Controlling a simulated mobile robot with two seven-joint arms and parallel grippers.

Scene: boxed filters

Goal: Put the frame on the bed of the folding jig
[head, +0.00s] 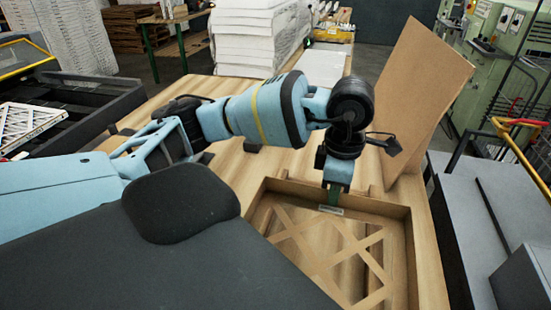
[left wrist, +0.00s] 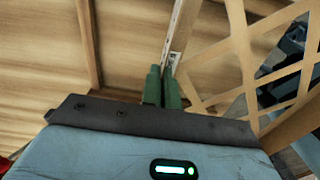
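The frame (head: 347,250) is a tan lattice of crossing strips with a small pale label on its edge. In the head view it lies within the outline of the jig's recessed bed (head: 411,245), a wooden tray with low walls. I cannot tell whether it touches the floor of the bed. My left gripper (head: 333,200) reaches down over the back of the bed. In the left wrist view, the green fingers of the left gripper (left wrist: 163,88) are closed on the thin edge of the frame (left wrist: 240,40). My right gripper is not in view.
A tall tan board (head: 425,95) stands tilted at the back right of the bed, close to my left wrist. The wooden table (head: 235,175) is mostly clear left of the bed. A white stack (head: 255,40) stands behind it. My dark body hides the bed's near left.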

